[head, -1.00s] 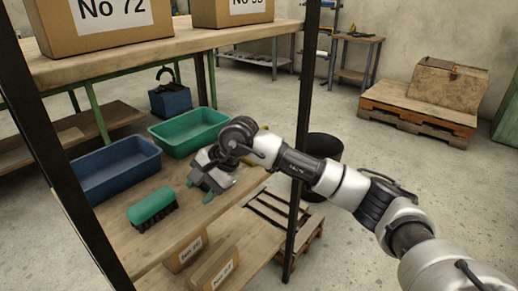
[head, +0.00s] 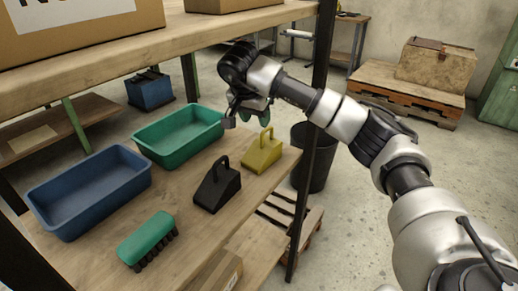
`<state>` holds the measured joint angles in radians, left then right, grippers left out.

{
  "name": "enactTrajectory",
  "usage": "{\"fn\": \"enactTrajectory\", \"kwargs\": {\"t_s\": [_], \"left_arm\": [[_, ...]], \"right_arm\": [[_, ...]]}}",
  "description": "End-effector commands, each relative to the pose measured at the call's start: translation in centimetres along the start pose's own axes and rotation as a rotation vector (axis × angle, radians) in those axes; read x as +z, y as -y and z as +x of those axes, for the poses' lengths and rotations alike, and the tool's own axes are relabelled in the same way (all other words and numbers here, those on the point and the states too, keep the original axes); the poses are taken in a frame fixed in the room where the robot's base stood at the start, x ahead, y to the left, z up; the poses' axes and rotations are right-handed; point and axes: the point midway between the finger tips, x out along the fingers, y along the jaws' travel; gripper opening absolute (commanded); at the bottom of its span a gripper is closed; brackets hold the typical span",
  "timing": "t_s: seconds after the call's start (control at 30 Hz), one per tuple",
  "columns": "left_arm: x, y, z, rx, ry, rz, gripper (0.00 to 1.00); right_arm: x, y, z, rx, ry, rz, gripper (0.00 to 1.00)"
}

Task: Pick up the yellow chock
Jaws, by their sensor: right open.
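The yellow chock (head: 261,155), a wedge with a loop handle on top, sits on the wooden shelf near its right end. My right gripper (head: 248,120) is open and empty. In the picture it is just above and slightly left of the yellow chock's handle; I cannot tell the exact gap. A black chock (head: 217,188) of similar shape sits on the shelf to the left of the yellow one and nearer to me. My left gripper is out of view.
A green tray (head: 177,154) and a blue tray (head: 97,212) stand along the shelf's far side. A green brush (head: 147,240) lies at the front. The upper shelf (head: 120,66) with boxes and a dark upright post (head: 312,165) bound the space.

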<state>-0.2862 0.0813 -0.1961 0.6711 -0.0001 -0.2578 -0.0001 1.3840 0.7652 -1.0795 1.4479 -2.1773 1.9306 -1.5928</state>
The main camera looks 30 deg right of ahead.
Motion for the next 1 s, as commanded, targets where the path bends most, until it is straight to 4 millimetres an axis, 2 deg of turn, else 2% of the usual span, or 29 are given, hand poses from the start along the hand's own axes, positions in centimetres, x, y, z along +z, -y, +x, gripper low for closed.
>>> {"fn": "enactTrajectory", "kwargs": {"t_s": [0.1,0.23,0.37,0.6,0.77,0.93,1.0], "left_arm": [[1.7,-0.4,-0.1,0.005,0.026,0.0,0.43],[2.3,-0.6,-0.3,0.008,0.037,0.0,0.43],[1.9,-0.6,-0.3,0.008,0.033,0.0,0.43],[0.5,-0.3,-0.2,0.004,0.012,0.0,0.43],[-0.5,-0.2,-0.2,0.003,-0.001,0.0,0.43],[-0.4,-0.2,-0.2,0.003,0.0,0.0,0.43],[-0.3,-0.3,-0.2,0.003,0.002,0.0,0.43]], "right_arm": [[0.1,0.0,2.0,0.001,0.002,0.0,0.45],[0.1,0.0,3.1,-0.001,0.001,0.0,0.45],[0.2,0.0,4.2,0.001,0.003,-0.001,0.45],[0.5,-0.1,7.7,0.0,0.003,0.0,0.45],[0.5,0.0,8.5,-0.002,0.002,-0.001,0.45],[0.5,0.0,8.4,-0.003,0.001,-0.001,0.45],[0.5,0.0,8.4,-0.003,0.001,-0.001,0.35]]}}
